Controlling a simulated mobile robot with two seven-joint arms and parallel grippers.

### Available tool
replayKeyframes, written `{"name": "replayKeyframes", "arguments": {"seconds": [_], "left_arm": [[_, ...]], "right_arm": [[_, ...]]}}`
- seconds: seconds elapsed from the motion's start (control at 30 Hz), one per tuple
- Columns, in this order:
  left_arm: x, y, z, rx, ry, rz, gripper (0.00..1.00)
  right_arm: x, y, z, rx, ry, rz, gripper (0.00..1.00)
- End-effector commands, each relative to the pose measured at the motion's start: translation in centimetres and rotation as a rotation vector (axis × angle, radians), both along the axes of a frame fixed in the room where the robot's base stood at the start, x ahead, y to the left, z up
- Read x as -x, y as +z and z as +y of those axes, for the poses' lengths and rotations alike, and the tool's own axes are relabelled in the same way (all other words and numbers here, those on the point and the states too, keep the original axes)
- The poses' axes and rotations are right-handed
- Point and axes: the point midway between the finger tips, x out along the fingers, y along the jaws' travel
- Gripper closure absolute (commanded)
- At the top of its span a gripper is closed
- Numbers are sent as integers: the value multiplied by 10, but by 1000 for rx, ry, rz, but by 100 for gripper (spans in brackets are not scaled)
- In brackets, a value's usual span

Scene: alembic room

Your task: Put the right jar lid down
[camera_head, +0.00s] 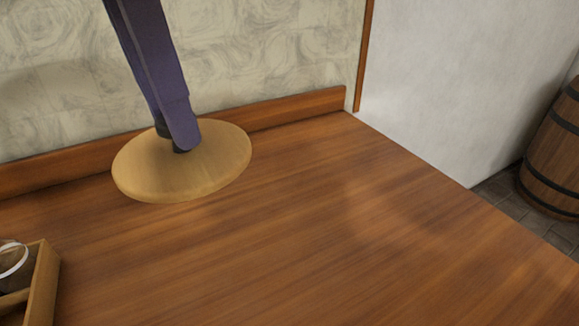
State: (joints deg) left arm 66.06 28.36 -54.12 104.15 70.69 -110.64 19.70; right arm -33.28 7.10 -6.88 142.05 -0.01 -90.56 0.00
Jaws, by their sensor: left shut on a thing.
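A round, pale wooden jar lid (190,178) is in the head view, left of the middle, over the back of the wooden counter (330,240). My left gripper (178,142) comes down from the top of the picture and is shut on the lid at its middle. The lid looks roughly level and hides part of the back rail and counter. I cannot tell surely whether its underside touches the counter. The grip point itself is mostly hidden by the purple finger. My right gripper is not in view, and no jar is clearly seen.
A wooden tray (44,285) with a dark, glassy thing (12,262) in it stands at the lower left edge. A raised wooden rail (300,108) runs along the back wall. The counter's middle and right are clear. A barrel (553,150) stands on the floor beyond the right edge.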

Motion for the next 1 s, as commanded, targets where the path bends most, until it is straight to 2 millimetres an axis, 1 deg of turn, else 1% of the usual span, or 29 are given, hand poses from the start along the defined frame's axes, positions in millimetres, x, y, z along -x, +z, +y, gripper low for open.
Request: {"name": "replayKeyframes", "arguments": {"seconds": [0.03, 0.17, 0.27, 0.5, 0.6, 0.7, 0.87, 1.0], "left_arm": [[1, -5, -1, 1, -6, -1, 100], [2, -20, -2, 0, -10, 4, 100], [3, -46, -2, -1, -10, 6, 100], [3, -117, -2, -1, -9, 4, 100], [3, -140, -2, -1, -9, 3, 100], [2, -156, -2, -1, -10, 2, 100], [2, -168, -2, 0, -10, 1, 100], [3, -192, -2, 0, -9, 3, 100]], "right_arm": [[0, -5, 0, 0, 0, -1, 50], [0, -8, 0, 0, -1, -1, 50], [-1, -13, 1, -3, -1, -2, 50], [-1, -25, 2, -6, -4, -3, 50], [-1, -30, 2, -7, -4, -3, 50], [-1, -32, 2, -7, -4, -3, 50], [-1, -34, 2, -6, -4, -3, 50], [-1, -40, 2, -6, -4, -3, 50]]}}
